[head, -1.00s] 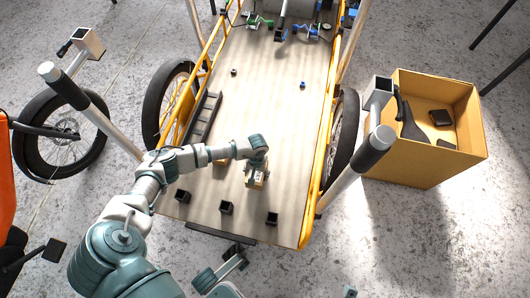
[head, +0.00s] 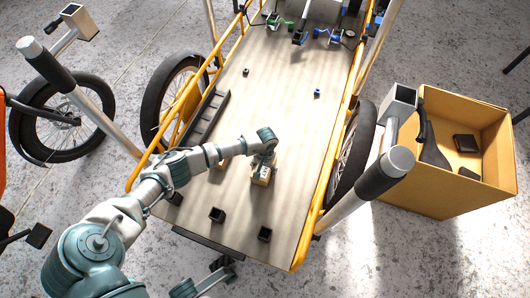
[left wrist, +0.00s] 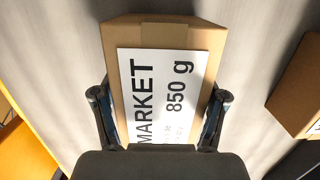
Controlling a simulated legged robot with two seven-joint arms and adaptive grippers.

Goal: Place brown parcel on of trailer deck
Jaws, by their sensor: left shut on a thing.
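The brown parcel (head: 261,176) is a small cardboard box over the near half of the wooden trailer deck (head: 285,125). My left gripper (head: 263,160) comes down on it from above. In the left wrist view the parcel (left wrist: 168,32) fills the space between the two dark fingers (left wrist: 160,125), which press on both its sides. Its white label reads MARKET 850 g. It looks at or very near the deck surface; I cannot tell if it touches.
A second brown box (left wrist: 303,85) lies right of the held parcel in the left wrist view. A black ladder-like rack (head: 207,118) lies along the deck's left side. Yellow rails (head: 335,150) edge the deck. A cardboard bin (head: 440,195) stands on the floor at right.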

